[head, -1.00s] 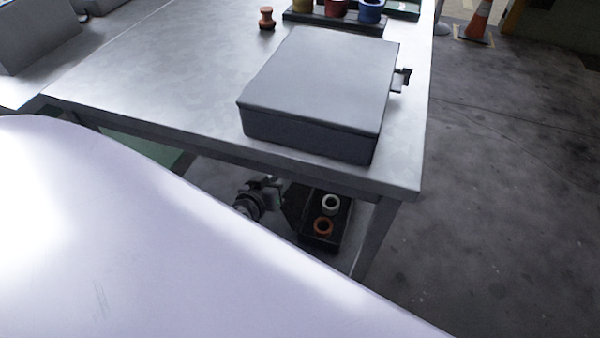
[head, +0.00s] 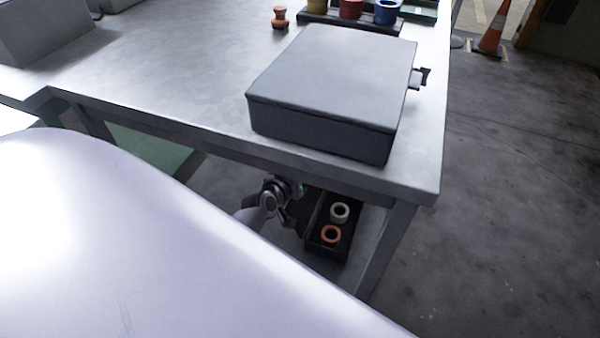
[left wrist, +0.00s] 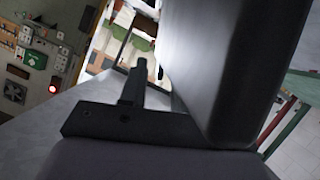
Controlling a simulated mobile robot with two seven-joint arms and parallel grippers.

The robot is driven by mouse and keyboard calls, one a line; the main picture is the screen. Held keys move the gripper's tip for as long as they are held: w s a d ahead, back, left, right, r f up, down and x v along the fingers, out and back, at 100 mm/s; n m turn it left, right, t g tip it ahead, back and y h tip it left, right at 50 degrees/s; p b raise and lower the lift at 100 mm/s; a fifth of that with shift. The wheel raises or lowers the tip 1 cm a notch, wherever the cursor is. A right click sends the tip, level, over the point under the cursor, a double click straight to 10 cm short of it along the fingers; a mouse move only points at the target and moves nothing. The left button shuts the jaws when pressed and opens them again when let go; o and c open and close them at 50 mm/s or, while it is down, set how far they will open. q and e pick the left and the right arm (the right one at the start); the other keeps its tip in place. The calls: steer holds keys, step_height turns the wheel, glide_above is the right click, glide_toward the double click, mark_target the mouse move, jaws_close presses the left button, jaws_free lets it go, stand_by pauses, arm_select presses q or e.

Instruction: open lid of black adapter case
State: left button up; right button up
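The dark grey adapter case (head: 335,80) sits on the metal table (head: 170,70) near its right front corner. Its lid is flat and closed. A small black latch-like part (head: 421,78) sticks out of its right side. My left gripper (head: 282,197) seems to be the dark wrist and hand below the table's front edge, well under the case and apart from it; its fingers are too small to read. In the left wrist view a black finger (left wrist: 135,85) shows beside a large smooth dark shape that I cannot identify. My right gripper is not in view.
A black bin (head: 328,252) with a white and an orange ring stands under the table. Behind the case are a rack of coloured parts (head: 350,20) and an orange roller-like piece (head: 280,18). A traffic cone (head: 492,35) stands on the open floor at right.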

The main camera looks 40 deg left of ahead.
arm_select(q)
jaws_close()
steer(key=shift+d, duration=0.1)
stand_by(1.2)
